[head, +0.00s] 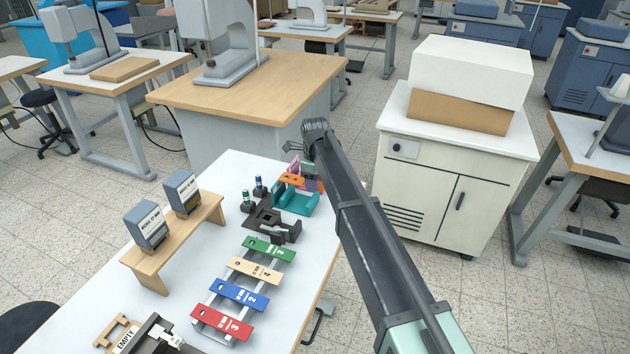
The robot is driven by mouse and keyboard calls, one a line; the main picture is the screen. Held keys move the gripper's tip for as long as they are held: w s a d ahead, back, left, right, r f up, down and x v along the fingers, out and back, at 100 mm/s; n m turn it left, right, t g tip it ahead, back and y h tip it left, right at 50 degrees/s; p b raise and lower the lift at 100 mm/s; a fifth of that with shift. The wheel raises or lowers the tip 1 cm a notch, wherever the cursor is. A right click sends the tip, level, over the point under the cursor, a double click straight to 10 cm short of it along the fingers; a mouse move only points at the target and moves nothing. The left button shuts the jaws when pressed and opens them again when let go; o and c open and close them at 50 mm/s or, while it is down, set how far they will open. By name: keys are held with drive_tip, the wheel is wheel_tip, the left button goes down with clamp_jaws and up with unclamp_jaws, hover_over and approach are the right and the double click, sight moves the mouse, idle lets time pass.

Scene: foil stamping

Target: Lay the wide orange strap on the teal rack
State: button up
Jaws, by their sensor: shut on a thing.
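The wide orange strap (291,179) is at the far end of the white table, at the teal rack (297,205). My gripper (308,174) is right above the rack and shut on the strap. The strap lies level or nearly so across the rack's upper part. Whether it touches the rack cannot be told at this size. The gripper and arm hide the strap's right end and part of the rack. Pink and purple pieces (293,165) show beside the gripper.
Nearer are green (268,249), tan (255,269), blue (239,294) and red (222,322) numbered straps on a grey rack. A wooden shelf (150,262) holds two boxes.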

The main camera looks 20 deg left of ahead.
drive_tip(key=shift+f+b, duration=2.25)
drive_tip(key=shift+f, duration=0.4)
drive_tip(key=shift+r, duration=0.1)
drive_tip(key=o, duration=1)
wheel_tip(320, 180, up, 11)
drive_tip(key=p, duration=1.1)
